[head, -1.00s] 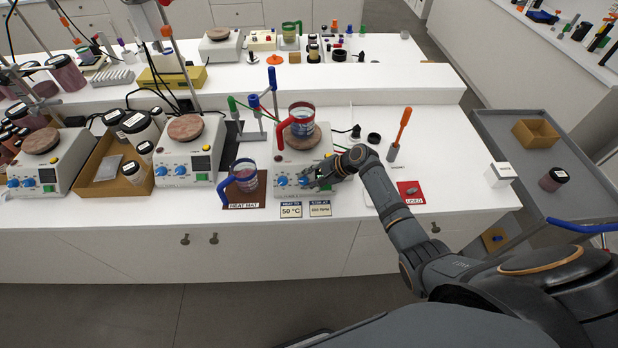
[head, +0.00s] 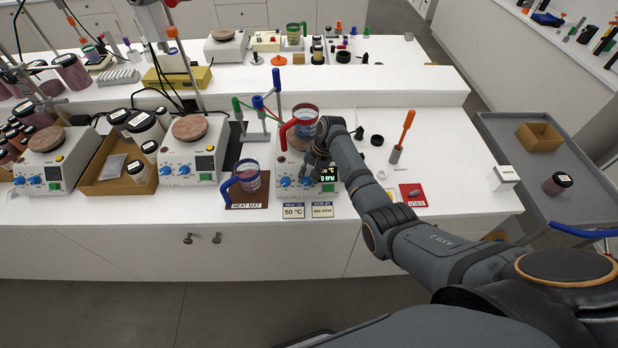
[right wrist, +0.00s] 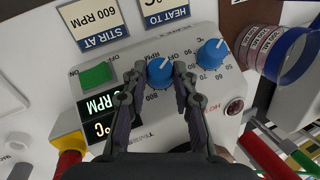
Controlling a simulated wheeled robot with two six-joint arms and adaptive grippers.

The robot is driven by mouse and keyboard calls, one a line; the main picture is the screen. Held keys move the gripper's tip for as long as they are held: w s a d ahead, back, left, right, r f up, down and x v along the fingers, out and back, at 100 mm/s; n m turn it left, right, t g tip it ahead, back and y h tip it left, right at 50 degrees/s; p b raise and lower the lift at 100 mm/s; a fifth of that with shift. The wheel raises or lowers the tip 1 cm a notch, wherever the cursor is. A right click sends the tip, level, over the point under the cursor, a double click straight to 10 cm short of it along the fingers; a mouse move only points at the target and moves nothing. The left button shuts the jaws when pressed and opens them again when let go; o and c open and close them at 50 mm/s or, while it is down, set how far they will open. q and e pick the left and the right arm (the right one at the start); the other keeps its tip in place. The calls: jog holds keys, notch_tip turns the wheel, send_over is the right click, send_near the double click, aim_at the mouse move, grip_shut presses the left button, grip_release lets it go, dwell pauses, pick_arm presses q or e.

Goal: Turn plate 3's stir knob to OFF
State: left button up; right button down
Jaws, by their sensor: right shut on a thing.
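The hot plate in front of me (head: 290,197) has two blue knobs and a lit display (head: 328,174) reading 0 RPM on its lower line. In the right wrist view its front panel appears upside down. My right gripper (right wrist: 165,82) is shut on the stir knob (right wrist: 160,70), with one finger on each side of it. The knob's pale pointer is partly visible; I cannot tell its exact setting. The heat knob (right wrist: 211,52) is beside it, apart from the fingers. A red-handled beaker (head: 305,118) stands on the plate top. My left gripper is not in view.
A blue-handled beaker (head: 249,175) stands on the heat mat left of the plate. Cards reading 50 °C (head: 293,212) and 600 RPM (right wrist: 90,22) lie in front. A green switch (right wrist: 97,75) is near the stir knob. An orange-handled tool (head: 407,128) stands to the right.

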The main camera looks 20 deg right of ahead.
jog(key=shift+s+f, duration=0.1)
dwell(0.3)
jog(key=c, duration=1.1)
grip_release()
jog(key=shift+a, duration=0.1)
jog(key=shift+o, duration=0.2)
jog(key=shift+r, duration=0.2)
jog(key=v, duration=1.1)
jog(key=shift+r, duration=0.4)
